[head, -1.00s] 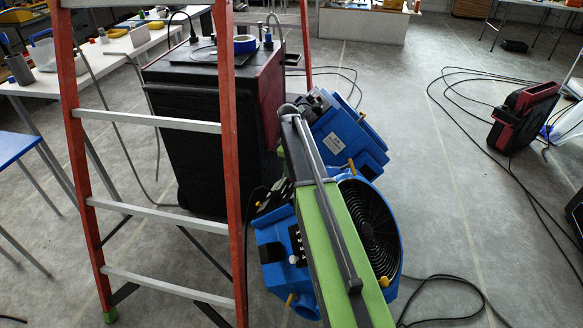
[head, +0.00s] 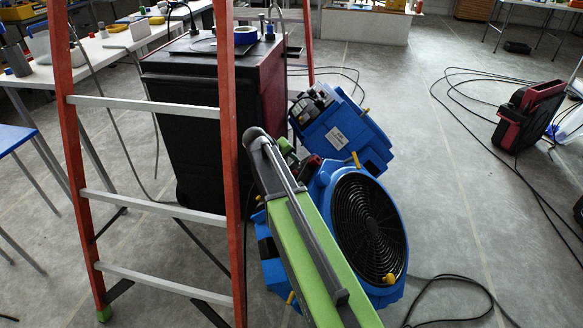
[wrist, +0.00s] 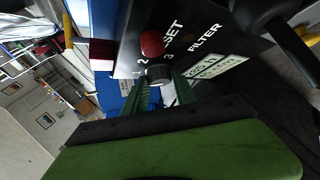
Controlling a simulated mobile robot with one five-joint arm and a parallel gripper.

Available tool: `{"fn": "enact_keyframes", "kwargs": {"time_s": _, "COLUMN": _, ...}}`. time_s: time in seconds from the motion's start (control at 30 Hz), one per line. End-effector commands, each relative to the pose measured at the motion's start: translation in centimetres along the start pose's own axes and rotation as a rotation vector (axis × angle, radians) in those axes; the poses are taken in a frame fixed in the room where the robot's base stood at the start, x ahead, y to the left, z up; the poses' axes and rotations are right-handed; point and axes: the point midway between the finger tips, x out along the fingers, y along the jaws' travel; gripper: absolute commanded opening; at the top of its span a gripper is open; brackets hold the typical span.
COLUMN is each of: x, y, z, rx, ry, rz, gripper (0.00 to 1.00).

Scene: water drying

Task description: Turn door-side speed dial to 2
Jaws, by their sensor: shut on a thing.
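In the wrist view, a small black dial (wrist: 158,74) sits on a dark control panel (wrist: 215,30), with the numerals 1, 2 and 3 printed around it. My gripper (wrist: 160,90) has its two green fingers on either side of this dial and is shut on it. A red knob (wrist: 151,43) stands just beside the dial. Which numeral the dial points to cannot be made out. In the head view, two blue blower units stand together, a rear one (head: 345,140) and a front one with a round black grille (head: 368,225).
An orange stepladder (head: 230,150) stands close left of my arm. A black box unit (head: 180,130) is behind it. Cables (head: 470,290) lie on the floor at right, near a black and red device (head: 525,115). Open floor lies between.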

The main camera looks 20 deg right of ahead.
Motion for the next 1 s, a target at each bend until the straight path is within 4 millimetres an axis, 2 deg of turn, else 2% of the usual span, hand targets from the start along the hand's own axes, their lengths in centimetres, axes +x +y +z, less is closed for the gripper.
{"fn": "enact_keyframes", "kwargs": {"time_s": 0.03, "x": 0.24, "y": -0.45, "z": 0.13, "rx": 0.017, "ry": -0.002, "rz": 0.017, "gripper": 0.00}}
{"fn": "enact_keyframes", "kwargs": {"time_s": 0.3, "x": 0.10, "y": -0.39, "z": 0.09, "rx": 0.091, "ry": -0.004, "rz": 0.095, "gripper": 0.00}}
{"fn": "enact_keyframes", "kwargs": {"time_s": 0.9, "x": -0.06, "y": -0.29, "z": 0.02, "rx": 0.114, "ry": -0.003, "rz": 0.118, "gripper": 0.00}}
{"fn": "enact_keyframes", "kwargs": {"time_s": 0.93, "x": -0.06, "y": -0.29, "z": 0.02, "rx": 0.114, "ry": -0.003, "rz": 0.118, "gripper": 0.36}}
{"fn": "enact_keyframes", "kwargs": {"time_s": 1.0, "x": -0.05, "y": -0.28, "z": 0.01, "rx": 0.113, "ry": -0.003, "rz": 0.118, "gripper": 0.46}}
